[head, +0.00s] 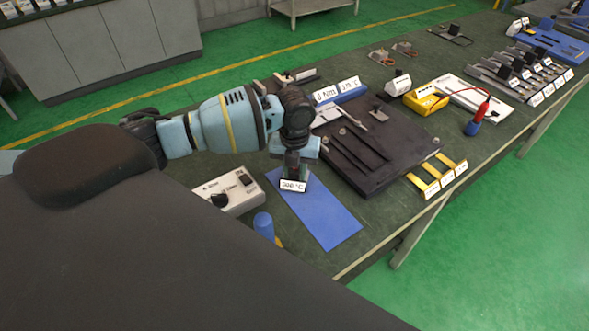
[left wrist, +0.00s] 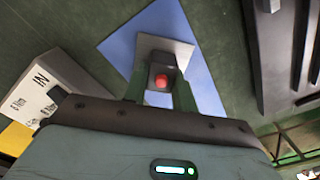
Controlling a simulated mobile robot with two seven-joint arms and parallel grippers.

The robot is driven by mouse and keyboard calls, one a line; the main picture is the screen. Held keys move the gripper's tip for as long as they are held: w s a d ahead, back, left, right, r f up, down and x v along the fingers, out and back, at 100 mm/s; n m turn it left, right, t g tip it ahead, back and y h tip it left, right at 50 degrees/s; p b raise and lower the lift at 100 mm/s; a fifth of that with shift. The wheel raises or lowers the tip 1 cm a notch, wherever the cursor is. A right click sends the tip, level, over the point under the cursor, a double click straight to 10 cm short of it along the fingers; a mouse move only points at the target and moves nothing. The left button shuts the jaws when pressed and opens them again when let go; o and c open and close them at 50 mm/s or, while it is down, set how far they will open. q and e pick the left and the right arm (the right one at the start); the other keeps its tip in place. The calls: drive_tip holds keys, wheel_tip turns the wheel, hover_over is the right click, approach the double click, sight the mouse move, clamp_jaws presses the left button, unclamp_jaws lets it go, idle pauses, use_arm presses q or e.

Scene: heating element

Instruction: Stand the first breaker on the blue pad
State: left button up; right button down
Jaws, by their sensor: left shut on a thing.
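The blue pad (head: 322,217) lies flat on the dark green bench top in the head view, and it also shows in the left wrist view (left wrist: 122,42). My left gripper (head: 294,173) is shut on a small dark breaker (head: 293,186) with a white "200 °C" label. In the left wrist view the breaker (left wrist: 161,80) sits between the two fingers (left wrist: 158,88) and shows a red button. It looks upright over the far end of the pad. I cannot tell whether its base touches the pad. My right gripper is not in view.
A white control box (head: 230,191) stands left of the pad, and a blue cylinder (head: 263,224) stands by its near left edge. A dark plate (head: 375,155) with bars lies to the right, with yellow labelled strips (head: 437,180) beside it. The pad's near half is clear.

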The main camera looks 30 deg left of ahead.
use_arm(q)
drive_tip(key=shift+f, duration=0.2)
drive_tip(key=o, duration=1.1)
drive_tip(key=shift+c, duration=0.2)
drive_tip(key=shift+r, duration=0.15)
wheel_tip(320, 180, up, 12)
